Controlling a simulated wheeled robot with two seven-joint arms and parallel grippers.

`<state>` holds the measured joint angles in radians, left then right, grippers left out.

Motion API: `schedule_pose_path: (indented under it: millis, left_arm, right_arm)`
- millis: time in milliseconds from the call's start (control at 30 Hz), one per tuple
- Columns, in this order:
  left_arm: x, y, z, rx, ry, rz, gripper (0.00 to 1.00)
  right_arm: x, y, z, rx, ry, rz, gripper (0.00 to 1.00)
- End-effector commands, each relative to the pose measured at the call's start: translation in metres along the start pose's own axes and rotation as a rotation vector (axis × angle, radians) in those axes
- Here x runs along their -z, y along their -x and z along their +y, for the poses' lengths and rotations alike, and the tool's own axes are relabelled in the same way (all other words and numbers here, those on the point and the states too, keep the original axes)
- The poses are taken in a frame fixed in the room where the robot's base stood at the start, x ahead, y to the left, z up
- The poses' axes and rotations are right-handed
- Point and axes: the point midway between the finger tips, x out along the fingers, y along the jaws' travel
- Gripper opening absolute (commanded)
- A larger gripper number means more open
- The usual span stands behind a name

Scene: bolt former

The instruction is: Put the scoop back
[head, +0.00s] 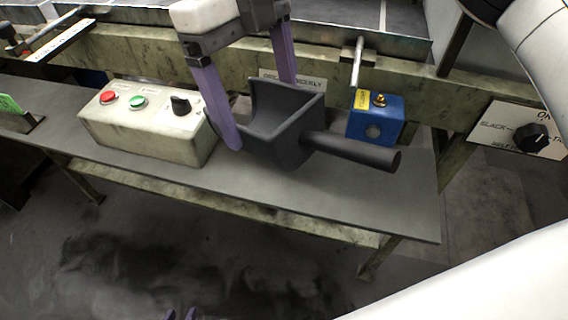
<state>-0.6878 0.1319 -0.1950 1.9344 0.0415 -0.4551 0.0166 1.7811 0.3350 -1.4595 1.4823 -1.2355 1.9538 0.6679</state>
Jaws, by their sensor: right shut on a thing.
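The dark grey scoop (284,135) has a square open bowl and a round handle (352,152) pointing right. It is upright over the grey bench shelf (330,195), and I cannot tell if it touches the shelf. My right gripper (261,110) reaches down from the top with its purple fingers on either side of the bowl, shut on it. The far fingertip is hidden behind the bowl. Only the purple fingertips of my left gripper (181,314) show at the bottom edge, a little apart, with nothing seen between them.
A cream control box (150,130) with red and green buttons and a black knob stands close left of the scoop. A blue box (375,119) stands behind the handle. A partly hidden sign (300,81) is behind the bowl. The shelf front is clear.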

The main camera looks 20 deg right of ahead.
Motion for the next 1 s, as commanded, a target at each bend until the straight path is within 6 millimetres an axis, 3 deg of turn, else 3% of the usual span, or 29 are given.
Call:
schedule_pose_path:
  millis: [200, 400, 533, 767, 1000]
  left_arm:
    - [0.004, 0.001, -0.002, 0.003, -0.001, 0.001, 0.31]
    - [0.004, 0.002, -0.002, 0.002, 0.0, 0.0, 0.31]
    - [0.004, 0.003, -0.002, 0.002, 0.001, 0.0, 0.31]
    - [0.003, 0.006, -0.001, 0.002, 0.002, -0.004, 0.31]
    - [0.003, 0.007, -0.001, 0.002, 0.003, -0.004, 0.31]
  right_arm:
    - [0.011, 0.004, -0.019, -0.076, -0.472, -0.149, 0.38]
    - [0.016, 0.005, -0.03, -0.086, -0.707, -0.211, 0.38]
    - [0.014, -0.007, -0.032, -0.087, -0.753, -0.22, 0.38]
    - [0.005, -0.047, -0.032, -0.086, -0.753, -0.219, 0.38]
    - [0.0, -0.067, -0.032, -0.086, -0.752, -0.218, 0.38]
